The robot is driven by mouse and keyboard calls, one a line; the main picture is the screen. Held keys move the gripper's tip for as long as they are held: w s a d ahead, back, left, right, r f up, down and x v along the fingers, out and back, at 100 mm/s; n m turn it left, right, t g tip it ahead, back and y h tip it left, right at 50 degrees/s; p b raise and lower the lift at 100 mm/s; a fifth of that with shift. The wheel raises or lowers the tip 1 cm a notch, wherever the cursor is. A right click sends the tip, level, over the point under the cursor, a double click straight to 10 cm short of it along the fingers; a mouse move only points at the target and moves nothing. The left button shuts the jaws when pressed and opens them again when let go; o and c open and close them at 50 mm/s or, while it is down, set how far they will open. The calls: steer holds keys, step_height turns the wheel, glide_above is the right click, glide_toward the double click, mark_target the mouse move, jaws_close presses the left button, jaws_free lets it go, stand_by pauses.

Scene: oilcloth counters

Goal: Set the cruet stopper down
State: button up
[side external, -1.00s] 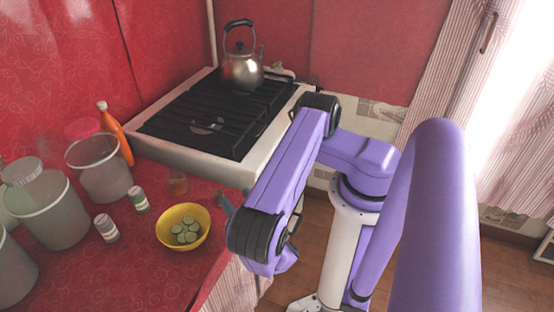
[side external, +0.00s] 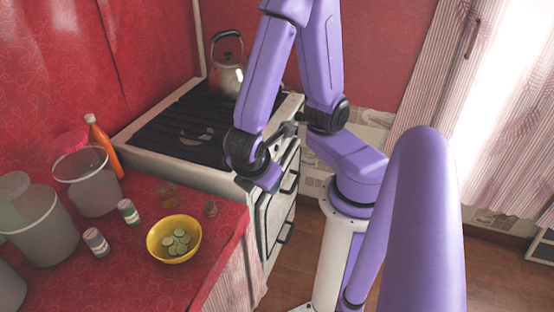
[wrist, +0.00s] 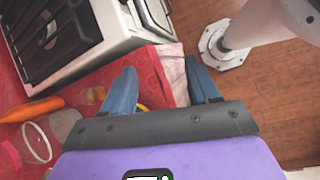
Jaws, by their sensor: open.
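A small brownish piece (side external: 210,208), which looks like the cruet stopper, stands on the red counter (side external: 225,222) near its right edge, between the yellow bowl and the stove. It is too small to make out its shape. A small amber jar (side external: 168,197) stands to its left. My gripper is above the counter's edge beside the stove; its fingers are hard to see in the side view. In the wrist view my gripper (wrist: 160,67) has its two blue fingers wide apart with nothing between them. I cannot make out the stopper there.
A yellow bowl (side external: 152,246) holds green slices. Two small shakers (side external: 128,211), grey tubs (side external: 92,190) and an orange bottle (side external: 101,145) stand to the left. The stove (side external: 190,172) with a kettle (side external: 226,82) is behind. Floor shows right of the counter.

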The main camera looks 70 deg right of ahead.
steer(key=s+r+m+g+y, duration=0.1)
steer(key=s+r+m+y, duration=0.1)
steer(key=s+r+y, duration=0.2)
step_height(320, 180, up, 3)
steer(key=y, duration=0.2)
steer(key=shift+a+f+y, duration=0.15)
steer(key=shift+a+y, duration=0.15)
steer(key=shift+a, duration=0.05)
